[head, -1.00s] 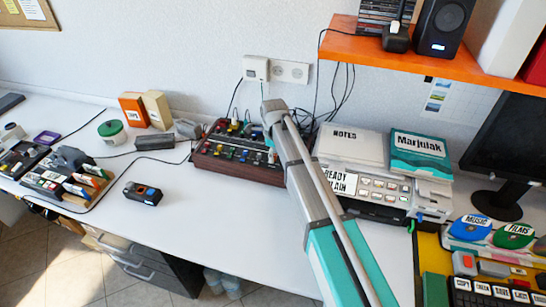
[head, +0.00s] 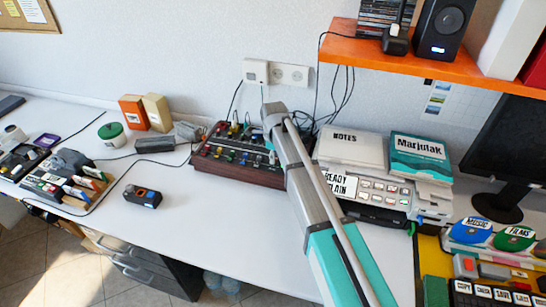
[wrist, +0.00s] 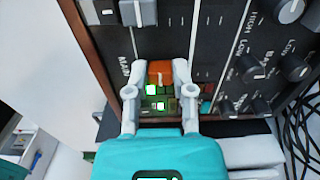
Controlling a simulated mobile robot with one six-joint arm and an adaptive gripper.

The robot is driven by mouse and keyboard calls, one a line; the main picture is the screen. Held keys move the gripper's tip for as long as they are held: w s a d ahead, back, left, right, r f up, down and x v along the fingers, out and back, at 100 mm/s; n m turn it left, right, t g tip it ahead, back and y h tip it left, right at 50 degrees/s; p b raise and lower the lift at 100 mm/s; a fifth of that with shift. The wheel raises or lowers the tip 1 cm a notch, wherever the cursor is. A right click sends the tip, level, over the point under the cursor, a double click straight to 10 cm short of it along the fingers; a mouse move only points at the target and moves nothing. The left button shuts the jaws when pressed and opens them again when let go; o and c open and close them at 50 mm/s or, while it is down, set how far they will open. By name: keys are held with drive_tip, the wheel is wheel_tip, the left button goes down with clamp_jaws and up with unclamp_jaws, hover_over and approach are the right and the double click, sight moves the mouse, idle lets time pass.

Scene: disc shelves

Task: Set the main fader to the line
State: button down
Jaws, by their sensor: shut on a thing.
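The mixer (head: 235,178) is a dark panel with wooden sides, standing near the wall in the head view. In the wrist view, the word MAIN (wrist: 124,66) is partly visible beside an orange fader cap (wrist: 160,68). My gripper (wrist: 160,76) has one finger on each side of this cap and is shut on it. My arm hides the fader and fingers in the head view. I cannot make out the target line for certain. Small lit green buttons (wrist: 152,90) lie between the fingers, just below the cap.
Grey fader caps (wrist: 138,12) stand above in the wrist view, and several black knobs (wrist: 250,66) stand at the right. A printer-like machine (head: 385,185) is close to the right of my arm.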

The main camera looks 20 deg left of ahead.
drive_tip(key=w, duration=0.3)
drive_tip(key=shift+a, duration=0.15)
drive_tip(key=shift+c, duration=2.4)
unclamp_jaws()
drive_tip(key=shift+s, duration=0.1)
